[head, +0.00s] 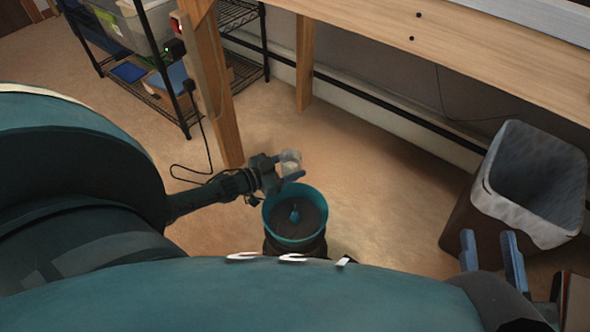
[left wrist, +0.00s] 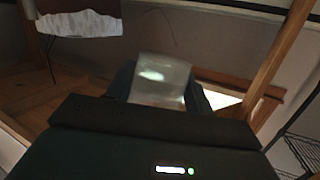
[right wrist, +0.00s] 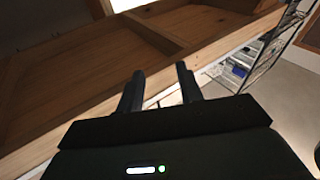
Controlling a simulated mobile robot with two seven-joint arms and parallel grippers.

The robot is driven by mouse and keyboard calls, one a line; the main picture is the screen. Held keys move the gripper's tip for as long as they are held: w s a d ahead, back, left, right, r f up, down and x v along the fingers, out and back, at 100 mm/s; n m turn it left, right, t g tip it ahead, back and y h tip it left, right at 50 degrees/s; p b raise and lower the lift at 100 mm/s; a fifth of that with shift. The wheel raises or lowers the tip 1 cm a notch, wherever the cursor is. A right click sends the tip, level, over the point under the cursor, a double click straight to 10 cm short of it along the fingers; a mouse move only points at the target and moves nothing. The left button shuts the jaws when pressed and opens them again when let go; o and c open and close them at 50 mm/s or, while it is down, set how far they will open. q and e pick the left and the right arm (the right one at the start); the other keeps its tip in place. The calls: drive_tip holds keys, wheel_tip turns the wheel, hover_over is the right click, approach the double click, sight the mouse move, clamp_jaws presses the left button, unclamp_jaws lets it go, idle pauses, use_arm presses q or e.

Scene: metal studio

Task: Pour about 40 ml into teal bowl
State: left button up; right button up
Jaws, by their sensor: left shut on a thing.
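The teal bowl (head: 268,222) stands below the middle of the head view on a dark round support (head: 316,250). Its inside looks dark, with a small teal patch in the middle. My left gripper (head: 283,172) is shut on a small clear cup (head: 291,158) just above and behind the bowl's far rim in the picture. The cup also shows between the fingers in the left wrist view (left wrist: 160,80). Its contents are hard to make out. My right gripper (head: 492,250) is open and empty at the lower right; its spread fingers show in the right wrist view (right wrist: 160,90).
A bin with a white liner (head: 520,205) stands at the right. A wooden workbench (head: 450,50) runs along the back, with a wooden leg (head: 220,110) behind the left gripper. A wire shelf (head: 240,70) with boxes stands at the upper left. Floor around the bowl is clear.

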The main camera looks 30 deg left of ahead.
use_arm(q)
drive_tip(key=shift+s+d+r+m+t, duration=0.2)
drive_tip(key=shift+s+d+m+t, duration=0.1)
drive_tip(key=shift+m, duration=0.2)
drive_tip(key=shift+s+d+r+p, duration=0.1)
drive_tip(key=shift+r+p, duration=0.4)
drive_tip(key=shift+r, duration=0.15)
drive_tip(key=shift+s+d+r+m+t+p, duration=0.2)
drive_tip(key=shift+s+r+m+t+p, duration=0.15)
drive_tip(key=shift+r+m, duration=0.4)
drive_tip(key=shift+s+d+f+m+b, duration=0.1)
drive_tip(key=shift+f+m+b, duration=0.1)
drive_tip(key=shift+f+b, duration=0.2)
drive_tip(key=shift+d+f+m+b, duration=0.1)
drive_tip(key=shift+f+m+b, duration=0.05)
drive_tip(key=shift+f+b, duration=0.15)
drive_tip(key=shift+s+d+f+t+b, duration=0.1)
drive_tip(key=shift+s+t+b, duration=0.05)
drive_tip(key=shift+t+b, duration=0.15)
drive_tip(key=shift+s+d+m, duration=0.1)
drive_tip(key=shift+s+m, duration=0.05)
drive_tip(key=shift+m, duration=0.35)
drive_tip(key=shift+s+d+r+m+t+h+b, duration=0.2)
drive_tip(key=shift+s+d+r+m+t+h, duration=0.15)
drive_tip(key=shift+m, duration=0.25)
drive_tip(key=shift+s+d+r+m+t+h+b, duration=0.15)
drive_tip(key=shift+r+m+t+h, duration=0.1)
drive_tip(key=shift+r+m, duration=0.3)
